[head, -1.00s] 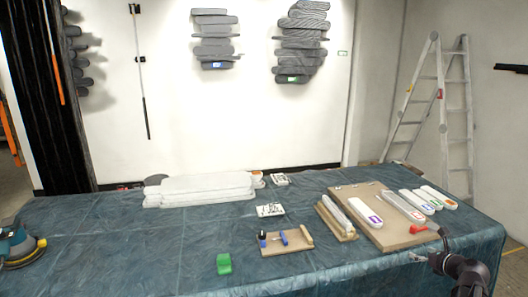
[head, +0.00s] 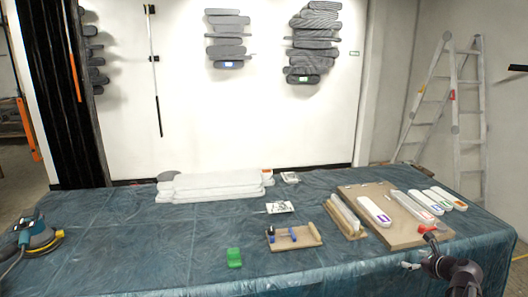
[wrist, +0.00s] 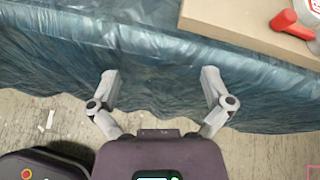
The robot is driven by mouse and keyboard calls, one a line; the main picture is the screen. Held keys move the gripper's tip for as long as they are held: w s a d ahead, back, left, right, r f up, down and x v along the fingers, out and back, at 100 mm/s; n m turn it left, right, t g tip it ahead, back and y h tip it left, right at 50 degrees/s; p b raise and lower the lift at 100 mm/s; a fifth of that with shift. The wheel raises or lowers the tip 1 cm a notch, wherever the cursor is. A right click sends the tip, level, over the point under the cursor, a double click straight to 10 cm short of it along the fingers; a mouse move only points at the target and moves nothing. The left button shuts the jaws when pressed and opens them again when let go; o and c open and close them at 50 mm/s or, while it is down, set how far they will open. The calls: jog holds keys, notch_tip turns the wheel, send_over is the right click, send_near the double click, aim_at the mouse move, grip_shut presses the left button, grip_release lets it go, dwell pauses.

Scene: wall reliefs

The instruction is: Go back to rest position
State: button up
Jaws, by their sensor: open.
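My gripper (head: 418,266) is at the lower right of the head view, at the front edge of the covered table (head: 150,250). In the wrist view my gripper (wrist: 160,85) has its two fingers spread wide apart with nothing between them. Below the fingers are the table's hanging blue cover (wrist: 150,60) and the floor. My gripper is apart from the objects on the table.
A brown board (head: 390,230) with several white pieces and a red-handled tool (head: 428,231) lies close to my gripper. A small tray with tools (head: 295,238), a green block (head: 234,258), stacked white slabs (head: 210,187) and a sander (head: 38,237) are further left. A ladder (head: 455,110) stands behind.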

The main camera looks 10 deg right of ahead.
jog(key=a+f+n+g+y, duration=0.1)
jog(key=a+f+n+g, duration=0.2)
jog(key=a+n, duration=0.65)
jog(key=a+f+n+g+y, duration=0.1)
jog(key=a+f+n+g, duration=0.4)
jog(key=a, duration=0.8)
jog(key=s+a+f+n+g+h, duration=0.15)
jog(key=s+a+n, duration=0.25)
jog(key=a+n, duration=0.45)
jog(key=s+a+n+g+h, duration=0.3)
jog(key=s+a+n, duration=0.1)
jog(key=a+n, duration=0.45)
notch_tip(320, 180, up, 15)
jog(key=p, duration=1.5)
jog(key=shift+d, duration=0.4)
jog(key=shift+f, duration=0.1)
